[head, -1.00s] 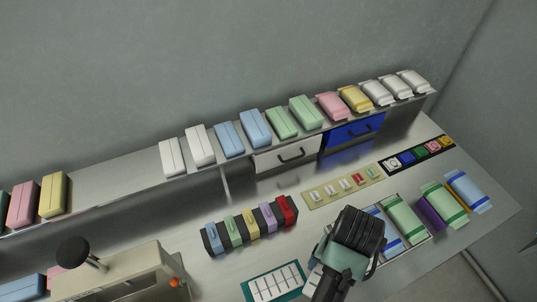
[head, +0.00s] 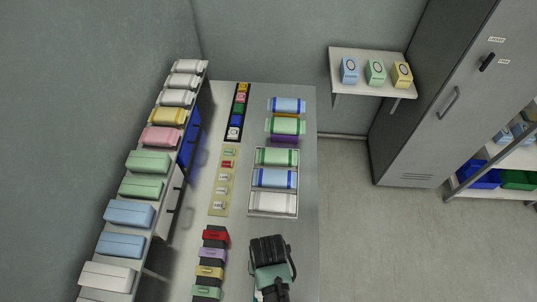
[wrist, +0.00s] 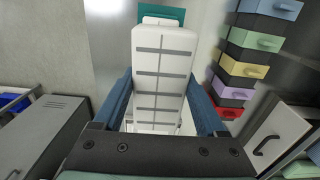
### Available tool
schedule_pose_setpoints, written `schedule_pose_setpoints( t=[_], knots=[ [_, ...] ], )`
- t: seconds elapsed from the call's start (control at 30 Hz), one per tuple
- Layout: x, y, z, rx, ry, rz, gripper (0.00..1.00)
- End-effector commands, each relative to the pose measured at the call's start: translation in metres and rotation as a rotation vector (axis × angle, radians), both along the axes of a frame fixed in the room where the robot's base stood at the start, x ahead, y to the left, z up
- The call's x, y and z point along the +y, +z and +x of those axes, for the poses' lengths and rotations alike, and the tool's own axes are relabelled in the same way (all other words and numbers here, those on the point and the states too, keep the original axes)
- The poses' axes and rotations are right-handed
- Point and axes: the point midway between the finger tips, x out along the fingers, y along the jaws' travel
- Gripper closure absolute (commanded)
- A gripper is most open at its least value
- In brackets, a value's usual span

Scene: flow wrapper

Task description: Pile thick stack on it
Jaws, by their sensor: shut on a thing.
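My gripper (wrist: 161,78) is shut on a white block (wrist: 160,55) marked with grey grid lines, its blue fingers on either side. A strip of teal (wrist: 170,12) shows beyond the block's far end. In the head view my gripper's dark wrist (head: 270,250) is at the bottom of the table, just below the tray; its fingers and the block are hidden. The tray (head: 251,182) holds a green pack (head: 277,156), a blue pack (head: 274,178) and a white pack (head: 274,203). I cannot tell which thing the task calls "it".
Above the tray are a purple block (head: 285,140), a green-banded pack (head: 285,126) and a blue pack (head: 286,105). Colored drawer-like blocks (head: 212,254) stand left of my wrist. A raised shelf of packs (head: 148,162) borders the left. Table at the tray's right is clear.

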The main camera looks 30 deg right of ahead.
Motion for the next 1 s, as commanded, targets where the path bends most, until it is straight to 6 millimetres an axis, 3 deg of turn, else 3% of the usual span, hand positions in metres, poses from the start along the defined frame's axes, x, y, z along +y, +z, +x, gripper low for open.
schedule_pose_setpoints(
  t=[0.27,0.8,1.0],
  knots=[
    [-0.003,-0.011,-0.005,0.0,-0.025,-0.001,0.79],
    [-0.002,-0.059,-0.005,0.0,-0.022,-0.001,0.79],
    [-0.003,-0.066,-0.005,0.0,-0.022,-0.001,0.79]
  ],
)
